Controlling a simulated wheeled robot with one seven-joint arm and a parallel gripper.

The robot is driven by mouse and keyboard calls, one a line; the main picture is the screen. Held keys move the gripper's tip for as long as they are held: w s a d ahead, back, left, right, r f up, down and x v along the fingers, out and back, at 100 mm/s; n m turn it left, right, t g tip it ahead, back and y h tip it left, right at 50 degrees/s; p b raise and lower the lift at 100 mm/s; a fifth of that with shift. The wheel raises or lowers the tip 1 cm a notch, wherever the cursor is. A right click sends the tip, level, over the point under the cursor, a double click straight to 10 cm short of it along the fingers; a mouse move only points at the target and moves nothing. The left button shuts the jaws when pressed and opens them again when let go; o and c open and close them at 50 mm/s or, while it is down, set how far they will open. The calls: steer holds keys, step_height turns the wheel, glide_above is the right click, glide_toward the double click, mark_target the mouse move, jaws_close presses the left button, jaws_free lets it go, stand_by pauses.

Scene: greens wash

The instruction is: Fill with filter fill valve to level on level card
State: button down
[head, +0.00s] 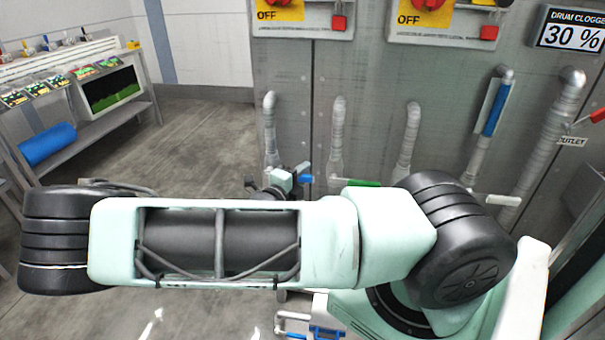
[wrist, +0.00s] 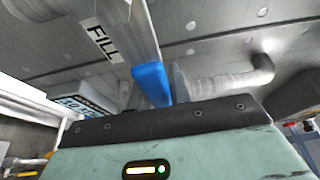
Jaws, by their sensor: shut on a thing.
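The fill valve handle (wrist: 150,84) is a blue lever below a grey pipe tagged FILL (wrist: 103,40) in the wrist view. Its blue end (head: 306,179) shows small in the head view, just above my arm. My gripper (head: 299,172) is at this blue lever and shut on it; my arm and the gripper casing hide most of the fingers. A blue sleeve or column (head: 495,108) beside a pale strip (head: 484,106) stands on a pipe at the right; I cannot tell whether this is the level card. No level mark is readable.
A green handle (head: 364,183) and a white handle (head: 497,200) sit right of the blue one. Wrapped pipes line the grey cabinet (head: 375,75). A sign (head: 572,33) reads DRUM CLOGGED 30 %. A shelf (head: 95,125) with a blue roll (head: 47,144) is at left; floor between is clear.

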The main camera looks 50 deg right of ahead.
steer(key=shift+w+a+r+n+t+h+p, duration=0.15)
steer(key=shift+w+r+n+t+h+p, duration=0.15)
steer(key=shift+r+n+p, duration=0.75)
steer(key=shift+w+a+r+n+t+h+p, duration=0.2)
steer(key=shift+r+n+h+p, duration=0.3)
steer(key=shift+n+p, duration=1.05)
steer(key=shift+w+a+r+n+t+h+p, duration=0.1)
steer(key=shift+w+r+n+t+h+p, duration=0.15)
steer(key=shift+r+n+p, duration=1.05)
steer(key=shift+f+m+p, duration=0.3)
steer(key=shift+f+p, duration=0.05)
steer(key=shift+f, duration=0.1)
steer(key=c, duration=1.3)
jaws_free()
steer(key=b+v, duration=0.3)
steer(key=v, duration=1.4)
steer(key=shift+a+f, duration=0.2)
